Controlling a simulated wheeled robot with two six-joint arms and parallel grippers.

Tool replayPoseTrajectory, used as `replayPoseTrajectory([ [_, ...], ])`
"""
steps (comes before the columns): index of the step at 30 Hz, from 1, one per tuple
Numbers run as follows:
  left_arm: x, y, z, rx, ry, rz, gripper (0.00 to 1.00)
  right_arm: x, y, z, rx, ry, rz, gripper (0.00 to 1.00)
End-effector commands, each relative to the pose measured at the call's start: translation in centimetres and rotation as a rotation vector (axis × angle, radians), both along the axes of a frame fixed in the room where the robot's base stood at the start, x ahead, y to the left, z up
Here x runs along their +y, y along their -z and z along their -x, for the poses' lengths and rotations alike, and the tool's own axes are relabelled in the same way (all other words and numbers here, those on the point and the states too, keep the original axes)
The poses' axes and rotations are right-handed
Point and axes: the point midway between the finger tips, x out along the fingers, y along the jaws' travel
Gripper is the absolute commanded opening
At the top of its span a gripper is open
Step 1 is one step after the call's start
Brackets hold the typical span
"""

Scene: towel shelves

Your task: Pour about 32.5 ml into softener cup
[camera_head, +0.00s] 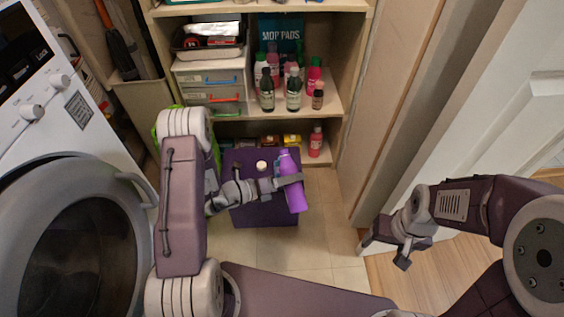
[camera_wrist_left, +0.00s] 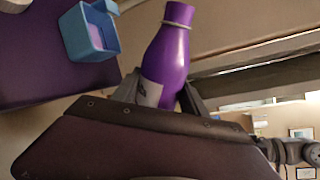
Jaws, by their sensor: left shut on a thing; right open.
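My left gripper (camera_head: 288,182) is shut on a purple bottle (camera_head: 291,172), which is held tilted over the purple stand. The bottle also shows in the left wrist view (camera_wrist_left: 172,50), with a band round its neck and part of a pale label. A small blue cup (camera_wrist_left: 108,45) with a lilac inside stands on the purple surface (camera_wrist_left: 45,70), apart from the bottle. I cannot make the cup out clearly in the head view, where the bottle and gripper cover that area. My right gripper (camera_head: 392,245) is open and empty, low at the right.
The purple stand (camera_head: 264,215) has a pale round thing (camera_head: 261,166) on top. Behind it, shelves (camera_head: 335,104) hold several bottles and drawers (camera_head: 211,85). A washing machine (camera_head: 75,225) is at left, a white door (camera_head: 500,110) at right. The floor (camera_head: 325,235) between is clear.

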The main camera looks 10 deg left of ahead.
Motion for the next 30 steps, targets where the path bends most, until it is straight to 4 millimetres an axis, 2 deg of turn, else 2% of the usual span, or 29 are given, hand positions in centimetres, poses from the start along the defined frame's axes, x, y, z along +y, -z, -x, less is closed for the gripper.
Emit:
replayPoseTrajectory([
  [1,0.1,-0.8,-0.2,-0.058,0.0,-0.033,0.0,0.0,-0.4,0.0,0.0,0.0,0.0,0.72],
  [6,0.7,-1.8,-1.2,-0.305,-0.001,-0.182,0.0,0.0,0.2,0.0,0.0,0.0,0.0,0.72],
  [18,0.2,-2.1,-0.3,-0.752,0.002,-0.45,0.0,0.0,3.8,0.0,0.0,0.0,0.0,0.72],
  [24,0.1,-2.4,-0.2,-0.845,0.002,-0.506,0.0,0.0,4.5,0.0,0.0,0.0,0.0,0.72],
  [30,0.1,-2.6,-0.2,-0.855,0.002,-0.512,0.0,0.0,4.4,0.0,0.0,0.0,0.0,0.72],
])
